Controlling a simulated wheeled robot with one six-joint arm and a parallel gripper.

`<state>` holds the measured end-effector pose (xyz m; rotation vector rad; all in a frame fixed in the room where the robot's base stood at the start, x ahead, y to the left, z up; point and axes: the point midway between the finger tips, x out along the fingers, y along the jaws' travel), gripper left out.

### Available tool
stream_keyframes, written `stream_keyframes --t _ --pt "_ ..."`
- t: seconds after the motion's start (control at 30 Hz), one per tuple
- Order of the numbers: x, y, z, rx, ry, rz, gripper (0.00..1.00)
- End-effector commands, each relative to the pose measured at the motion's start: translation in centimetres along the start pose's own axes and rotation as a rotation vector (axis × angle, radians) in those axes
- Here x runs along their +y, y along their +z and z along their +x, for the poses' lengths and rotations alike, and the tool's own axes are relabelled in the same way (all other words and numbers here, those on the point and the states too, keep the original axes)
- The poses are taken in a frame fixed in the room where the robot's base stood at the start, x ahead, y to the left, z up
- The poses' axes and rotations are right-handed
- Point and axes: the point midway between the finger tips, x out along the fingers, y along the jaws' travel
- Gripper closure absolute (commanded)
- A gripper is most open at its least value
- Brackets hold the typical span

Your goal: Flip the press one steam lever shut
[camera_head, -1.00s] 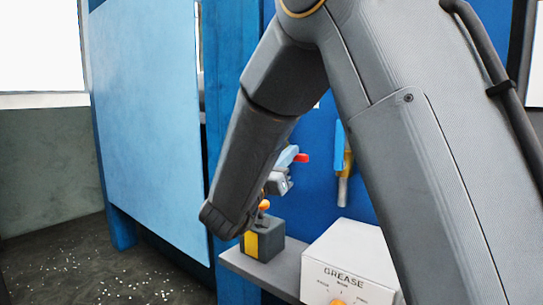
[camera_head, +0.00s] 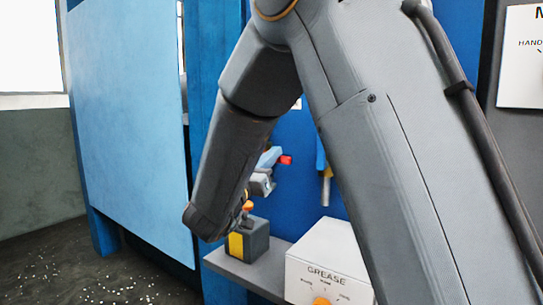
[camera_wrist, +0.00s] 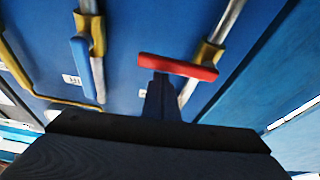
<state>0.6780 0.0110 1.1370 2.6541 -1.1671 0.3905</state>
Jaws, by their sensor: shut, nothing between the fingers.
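A red lever (camera_wrist: 178,67) sits on a brass valve on a pipe, crosswise to the pipe, in the wrist view. Its red end (camera_head: 285,160) shows in the head view just past my gripper. My gripper (camera_wrist: 160,82) is shut and empty, its fingertips at the red lever's left half, touching or very close; I cannot tell which. In the head view my gripper (camera_head: 270,157) is partly hidden behind my forearm. A blue lever (camera_wrist: 88,68) on the pipe to the left lies along its pipe. Small labels by the pipes are unreadable.
A white box marked GREASE (camera_head: 322,250) stands to the right. A large light blue panel (camera_head: 130,130) is at left, with speckled floor before it.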

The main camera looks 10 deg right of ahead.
Motion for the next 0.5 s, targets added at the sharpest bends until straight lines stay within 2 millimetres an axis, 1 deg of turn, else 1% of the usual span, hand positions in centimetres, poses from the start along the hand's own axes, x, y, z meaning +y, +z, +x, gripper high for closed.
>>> stream_keyframes --t 0.03,0.27,0.3,0.5 --pt "0.2 -0.8 0.3 0.001 0.001 0.002 1.0" --pt "0.6 -4.0 1.4 0.005 0.006 0.004 1.0" --pt "0.3 -3.6 0.2 0.005 0.001 0.005 1.0" --pt "0.1 -3.3 -4.3 0.006 0.0 0.005 1.0"
